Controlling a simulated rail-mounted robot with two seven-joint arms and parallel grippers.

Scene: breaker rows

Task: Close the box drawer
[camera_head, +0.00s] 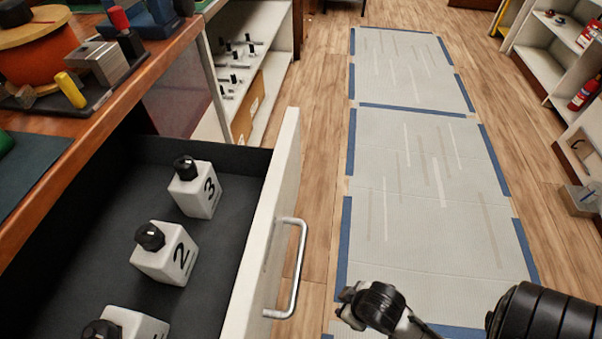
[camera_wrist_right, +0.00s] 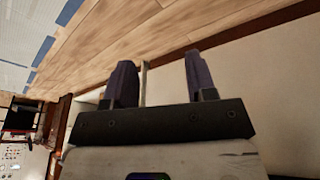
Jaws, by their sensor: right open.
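The box drawer (camera_head: 285,170) stands pulled out below the workbench at the left of the head view. Its white front carries a silver bar handle (camera_head: 298,270). Inside lie white numbered bottles with black caps: bottle 3 (camera_head: 195,190), bottle 2 (camera_head: 167,255) and one cut off at the bottom edge. My right gripper (camera_head: 347,303) is at the bottom of the head view, to the right of the handle. In the right wrist view its two dark fingers (camera_wrist_right: 158,80) are spread apart. A thin pale bar shows between them, apparently the handle; contact cannot be told. My left gripper is not visible.
The wooden workbench (camera_head: 120,75) above the drawer holds an orange spool and a metal block. A white shelf (camera_head: 272,30) stands beyond the drawer. Floor mats (camera_head: 425,180) edged in blue tape lie to the right, clear. More shelving stands at the far right.

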